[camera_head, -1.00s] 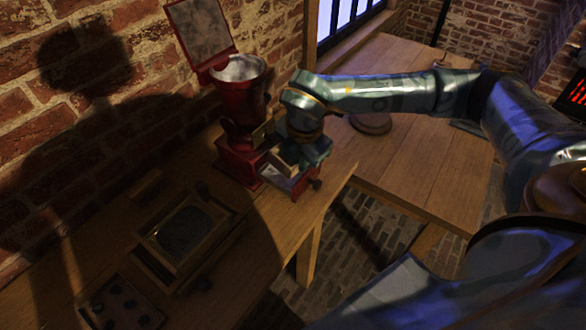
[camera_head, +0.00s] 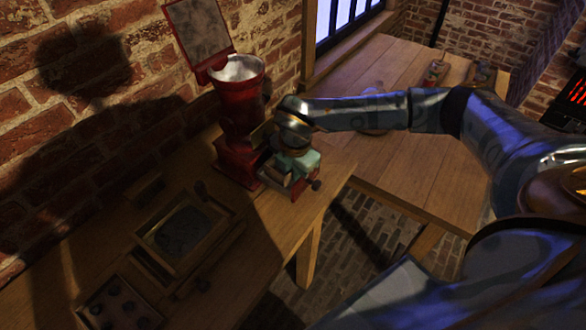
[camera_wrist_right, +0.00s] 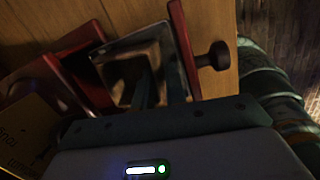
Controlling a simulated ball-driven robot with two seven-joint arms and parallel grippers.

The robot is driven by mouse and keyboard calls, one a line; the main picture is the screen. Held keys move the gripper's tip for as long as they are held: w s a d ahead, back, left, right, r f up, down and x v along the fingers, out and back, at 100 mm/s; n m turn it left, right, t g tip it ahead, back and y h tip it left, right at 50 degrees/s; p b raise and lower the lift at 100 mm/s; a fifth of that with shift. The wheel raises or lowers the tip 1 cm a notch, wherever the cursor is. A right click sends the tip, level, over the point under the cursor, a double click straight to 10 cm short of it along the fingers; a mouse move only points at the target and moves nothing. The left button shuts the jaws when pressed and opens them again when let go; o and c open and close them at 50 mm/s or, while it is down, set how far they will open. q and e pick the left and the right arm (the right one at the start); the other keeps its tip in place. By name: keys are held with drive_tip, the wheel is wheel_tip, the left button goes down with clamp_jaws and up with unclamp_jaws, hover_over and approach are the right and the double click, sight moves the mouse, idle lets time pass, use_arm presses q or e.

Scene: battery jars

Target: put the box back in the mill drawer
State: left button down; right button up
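The red mill (camera_head: 238,115) stands on the bench by the brick wall, with its lid raised. Its drawer (camera_head: 299,187) is pulled out at the base; the red front and dark knob (camera_wrist_right: 215,55) show in the right wrist view. Whether the box touches the drawer floor is hidden. My left gripper is out of view.
A framed tray (camera_head: 183,235) and a dark holed block (camera_head: 115,302) lie on the bench at lower left. A second table (camera_head: 405,165) stands to the right, with small items at its back. My right arm crosses above it.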

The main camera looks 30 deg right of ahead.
drive_tip(key=shift+o, duration=0.9)
drive_tip(key=shift+f+b, duration=0.25)
drive_tip(key=shift+b, duration=0.15)
wheel_tip(320, 180, up, 16)
drive_tip(key=s+a+p, duration=0.1)
drive_tip(key=s+p, duration=0.1)
drive_tip(key=shift+s+r, duration=0.15)
drive_tip(key=shift+s, duration=0.25)
